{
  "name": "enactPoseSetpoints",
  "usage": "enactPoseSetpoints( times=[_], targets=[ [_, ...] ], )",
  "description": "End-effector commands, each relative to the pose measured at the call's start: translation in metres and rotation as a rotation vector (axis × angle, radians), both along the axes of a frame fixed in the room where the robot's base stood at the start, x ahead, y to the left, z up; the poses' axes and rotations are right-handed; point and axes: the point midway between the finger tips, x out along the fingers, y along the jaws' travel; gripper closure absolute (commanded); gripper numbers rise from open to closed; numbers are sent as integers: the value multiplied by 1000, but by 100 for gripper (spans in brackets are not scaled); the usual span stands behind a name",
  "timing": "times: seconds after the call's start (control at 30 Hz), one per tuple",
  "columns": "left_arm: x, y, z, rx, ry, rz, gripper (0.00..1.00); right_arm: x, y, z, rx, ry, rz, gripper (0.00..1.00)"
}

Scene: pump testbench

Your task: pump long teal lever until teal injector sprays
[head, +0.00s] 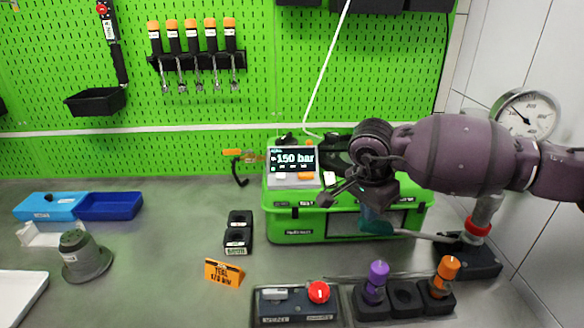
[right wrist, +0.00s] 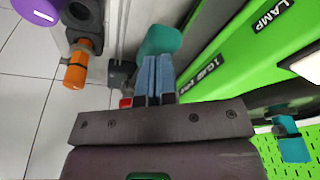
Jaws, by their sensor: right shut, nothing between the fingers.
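The long lever ends in a teal handle (head: 376,222), in front of the green case; its metal rod runs right to the black pump base (head: 468,258) under the round gauge (head: 525,114). The teal handle also shows in the right wrist view (right wrist: 160,40), just beyond my fingertips. My right gripper (head: 368,205) is shut and empty, pointing down above the handle; whether it touches the handle I cannot tell. Its blue fingers lie together in the right wrist view (right wrist: 157,72). A small teal part (right wrist: 294,147) shows there too; I cannot tell if it is the injector. My left gripper is out of view.
The green case (head: 300,222) stands behind the handle, with a display (head: 293,158) reading 150 bar on top. Purple (head: 376,278) and orange (head: 445,272) topped parts stand in a black holder in front. The bench at left centre has free room.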

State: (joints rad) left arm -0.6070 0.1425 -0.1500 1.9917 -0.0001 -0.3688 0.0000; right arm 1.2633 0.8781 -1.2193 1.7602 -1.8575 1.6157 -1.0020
Motion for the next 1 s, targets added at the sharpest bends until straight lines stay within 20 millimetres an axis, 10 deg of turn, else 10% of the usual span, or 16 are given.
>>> enactPoseSetpoints(
  times=[1.0],
  targets=[
    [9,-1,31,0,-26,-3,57,0,0,60,1,1,0,100]
  ],
)
